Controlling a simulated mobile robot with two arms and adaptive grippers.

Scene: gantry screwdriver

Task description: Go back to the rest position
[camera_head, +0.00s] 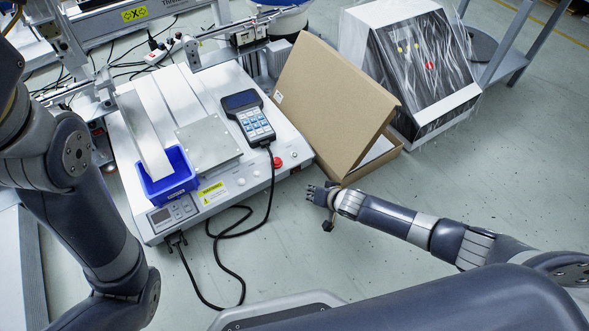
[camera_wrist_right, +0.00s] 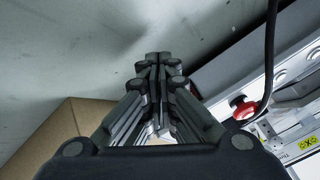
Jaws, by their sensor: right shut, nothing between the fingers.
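My right gripper (camera_head: 312,190) is shut and empty, held out over the floor beside the front right corner of the white machine (camera_head: 232,205), just in front of the cardboard box. It also shows in the right wrist view (camera_wrist_right: 156,58), with its fingers together. My left arm comes in at the left edge of the head view; its gripper is not in view. On the machine are a blue bin (camera_head: 168,190), a metal plate (camera_head: 208,146), a handheld keypad (camera_head: 249,118) and a red button (camera_head: 277,163). The red button (camera_wrist_right: 243,107) is right of the gripper in the wrist view.
An open cardboard box (camera_head: 330,105) leans by the machine's right side. Behind it stands a plastic-wrapped panel (camera_head: 422,65). A black cable (camera_head: 240,262) loops down in front of the machine. The floor (camera_head: 480,190) at the right is mostly clear.

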